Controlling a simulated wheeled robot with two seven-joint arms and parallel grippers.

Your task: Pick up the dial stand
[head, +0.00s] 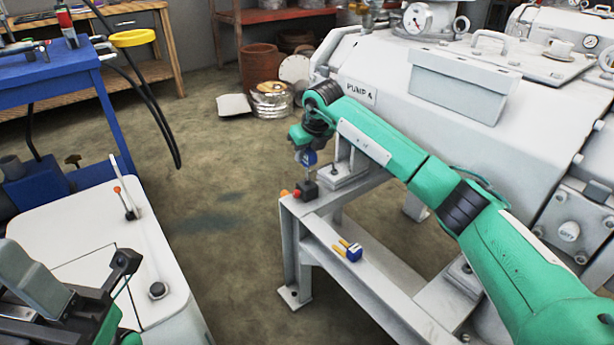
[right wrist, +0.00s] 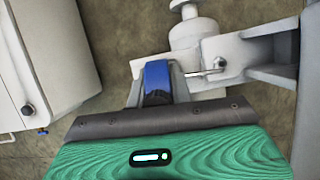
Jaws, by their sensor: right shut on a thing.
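The dial stand (head: 306,158) has a round blue dial on a thin stem above a dark block base. It is at the near-left corner of the white steel frame in the head view. My right gripper (head: 304,148) reaches it from above and is shut on its upper part. In the right wrist view a blue part (right wrist: 157,82) shows just beyond the hand; the fingertips are mostly hidden. I cannot tell whether the base touches the frame. Parts of my left arm show at the lower left; its jaws cannot be made out.
A blue and yellow object (head: 349,250) lies on the frame's (head: 385,280) lower-right beam. Small orange caps (head: 290,193) sit beside the dark base. The large white pump housing (head: 380,65) stands behind. A white cabinet (head: 165,265) is at left, with open floor between.

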